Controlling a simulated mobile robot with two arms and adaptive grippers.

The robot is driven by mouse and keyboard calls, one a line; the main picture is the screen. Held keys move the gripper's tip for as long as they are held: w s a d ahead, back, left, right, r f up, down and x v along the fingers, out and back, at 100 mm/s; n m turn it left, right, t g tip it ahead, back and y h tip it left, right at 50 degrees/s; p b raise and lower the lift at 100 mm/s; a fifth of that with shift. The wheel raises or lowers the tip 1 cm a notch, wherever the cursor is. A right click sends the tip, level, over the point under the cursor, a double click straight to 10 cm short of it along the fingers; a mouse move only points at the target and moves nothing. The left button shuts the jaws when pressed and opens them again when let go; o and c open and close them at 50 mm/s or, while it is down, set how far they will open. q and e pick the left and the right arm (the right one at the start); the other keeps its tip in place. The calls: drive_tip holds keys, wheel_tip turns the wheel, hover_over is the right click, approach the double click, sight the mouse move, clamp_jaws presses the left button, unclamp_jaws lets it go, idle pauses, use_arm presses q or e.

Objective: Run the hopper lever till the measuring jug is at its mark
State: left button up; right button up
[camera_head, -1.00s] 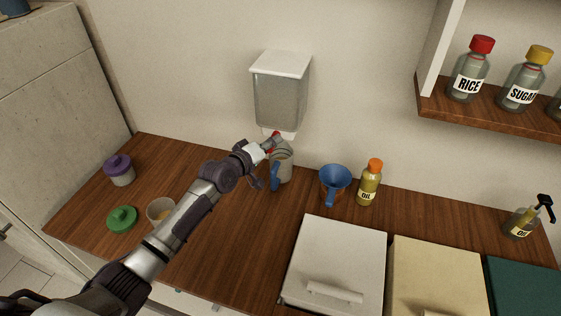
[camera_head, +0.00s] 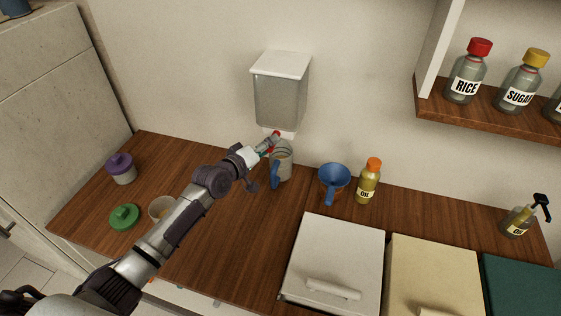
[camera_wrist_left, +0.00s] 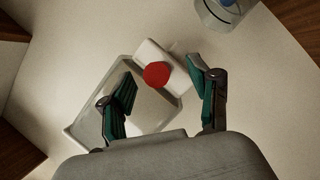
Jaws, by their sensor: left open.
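The hopper (camera_head: 281,92) is a translucent grey box with a white lid, fixed to the wall above the counter. Its red lever knob (camera_head: 275,135) sits at the white spout below. In the left wrist view the red knob (camera_wrist_left: 157,75) lies between and beyond the fingers of my left gripper (camera_wrist_left: 162,100), which is open. In the head view my left gripper (camera_head: 268,151) is right at the lever and partly hides it. The measuring jug (camera_head: 284,167), clear with a blue handle, stands under the spout; its mark and fill level cannot be made out. My right gripper is not in view.
A blue funnel (camera_head: 334,181) and an oil bottle (camera_head: 368,182) stand right of the jug. A small cup (camera_head: 161,208), a green lid (camera_head: 124,217) and a purple-lidded jar (camera_head: 121,168) are at left. Lidded bins (camera_head: 335,255) fill the front right.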

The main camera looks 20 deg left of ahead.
use_arm(q)
drive_tip(key=p+v, duration=0.2)
drive_tip(key=v, duration=0.2)
drive_tip(key=shift+s+a+r, duration=0.1)
drive_tip(key=shift+s, duration=0.2)
